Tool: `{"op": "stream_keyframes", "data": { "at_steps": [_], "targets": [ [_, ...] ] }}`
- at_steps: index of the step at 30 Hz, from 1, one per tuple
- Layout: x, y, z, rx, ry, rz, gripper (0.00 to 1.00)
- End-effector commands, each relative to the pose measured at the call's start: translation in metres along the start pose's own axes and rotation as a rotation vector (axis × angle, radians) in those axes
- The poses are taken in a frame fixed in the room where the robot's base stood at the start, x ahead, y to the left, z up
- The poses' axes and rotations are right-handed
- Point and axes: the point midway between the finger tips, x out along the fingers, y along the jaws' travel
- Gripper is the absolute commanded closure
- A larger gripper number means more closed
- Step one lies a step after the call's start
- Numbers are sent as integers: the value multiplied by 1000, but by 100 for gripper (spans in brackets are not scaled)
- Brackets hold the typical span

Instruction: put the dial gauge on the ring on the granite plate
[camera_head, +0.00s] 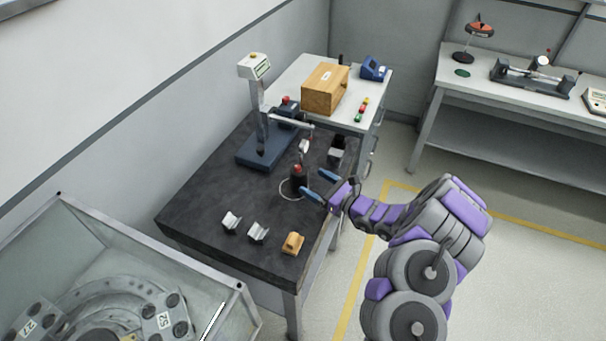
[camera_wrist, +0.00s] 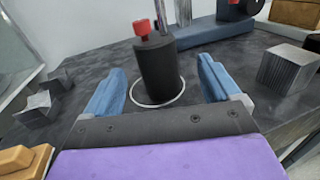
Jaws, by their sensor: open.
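The dial gauge (camera_head: 304,148) is on a post rising from a black cylindrical base with a red knob (camera_head: 298,182). In the wrist view the black base (camera_wrist: 159,70) stands upright inside the white ring (camera_wrist: 178,98), toward its back left part; the gauge's dial is out of that view. The ring also shows in the head view (camera_head: 287,195) on the dark granite plate (camera_head: 195,195). My gripper (camera_head: 314,186) is open, its two blue fingers (camera_wrist: 160,88) on either side of the base and apart from it. Nothing is between the fingers but the base beyond their tips.
A blue-based height stand (camera_head: 262,155) is behind the gauge on the plate. A dark metal block (camera_head: 338,150) stands at the back right. The plate's left part is clear.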

Motion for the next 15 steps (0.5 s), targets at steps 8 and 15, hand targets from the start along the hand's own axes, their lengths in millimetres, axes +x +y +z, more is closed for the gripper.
{"op": "stream_keyframes", "data": {
  "at_steps": [8,15],
  "targets": [
    [-37,0,0,-2,2,-1,10],
    [-43,1,0,-2,1,1,10]
  ]
}}
